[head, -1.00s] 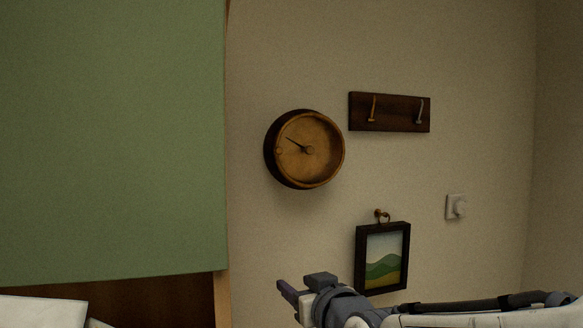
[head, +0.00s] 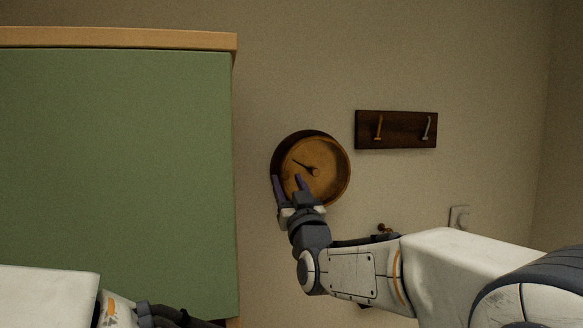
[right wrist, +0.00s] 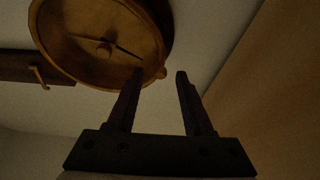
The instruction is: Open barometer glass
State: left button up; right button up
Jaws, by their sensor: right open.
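The barometer (head: 328,168) is a round brass-coloured dial with a dark pointer, hung on the wall. Its rim and face fill the upper left of the right wrist view (right wrist: 75,28). A small knob (right wrist: 161,72) sticks out from the rim there. My right gripper (head: 288,182) is open at the lower left of the barometer, its fingers pointing up. In the wrist view the knob shows between the two fingertips, near the left one; I cannot tell whether they touch. The fingers hide part of the lower left rim. My left gripper is out of view.
A green panel with a wooden edge (head: 237,43) stands left of the barometer, close to my right gripper. A dark hook rack (head: 396,130) hangs to the right. My right arm hides the picture below.

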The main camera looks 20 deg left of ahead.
jog(key=shift+w+a+r, duration=0.25)
jog(key=shift+w+a, duration=0.1)
jog(key=shift+w, duration=0.2)
grip_shut()
dwell(1.1)
